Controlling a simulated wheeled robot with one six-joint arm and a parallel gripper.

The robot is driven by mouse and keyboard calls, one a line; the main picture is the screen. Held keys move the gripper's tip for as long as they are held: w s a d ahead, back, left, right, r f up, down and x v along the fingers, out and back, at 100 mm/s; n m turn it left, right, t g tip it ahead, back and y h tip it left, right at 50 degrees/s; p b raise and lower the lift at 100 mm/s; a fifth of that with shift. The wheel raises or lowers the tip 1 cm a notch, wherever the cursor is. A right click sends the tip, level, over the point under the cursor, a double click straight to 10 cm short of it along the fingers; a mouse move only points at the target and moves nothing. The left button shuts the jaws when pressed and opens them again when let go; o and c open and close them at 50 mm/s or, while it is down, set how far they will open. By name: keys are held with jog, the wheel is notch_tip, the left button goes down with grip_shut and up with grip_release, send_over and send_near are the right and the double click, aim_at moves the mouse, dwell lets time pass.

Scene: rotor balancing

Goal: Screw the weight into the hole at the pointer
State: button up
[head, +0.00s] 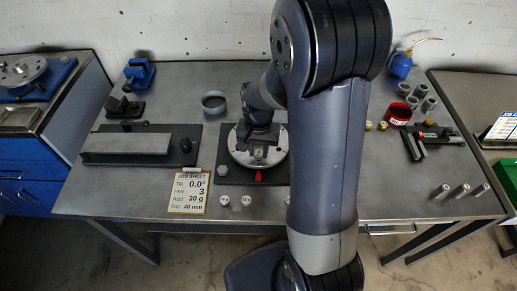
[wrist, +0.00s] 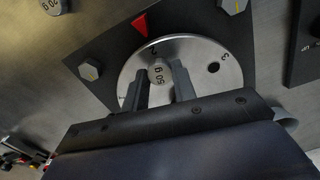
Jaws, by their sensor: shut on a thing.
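A round metal rotor disc (wrist: 190,50) lies on a dark base plate, with numbers by its holes. The red pointer (wrist: 140,24) sits at its rim, near a number that looks like 2; the pointer also shows in the head view (head: 258,176). My gripper (wrist: 160,79) is over the disc near the pointer, its fingers shut on a small grey weight (wrist: 158,70) that looks marked 50 g. The weight hides the hole under it, and I cannot tell how far in it sits. An open hole (wrist: 213,67) shows beside the number 3.
Loose weights (head: 246,201) stand in front of the base plate. A red cup (head: 398,113) and grey rings (head: 422,90) are at right. A long fixture (head: 130,143) is at left.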

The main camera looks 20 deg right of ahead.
jog(key=n, duration=0.9)
jog(key=shift+n, duration=0.4)
jog(key=n, duration=0.4)
jog(key=shift+n, duration=0.3)
jog(key=n, duration=0.5)
jog(key=shift+n+b, duration=0.3)
jog(key=shift+n, duration=0.1)
jog(key=n, duration=0.9)
jog(key=shift+n, duration=1.7)
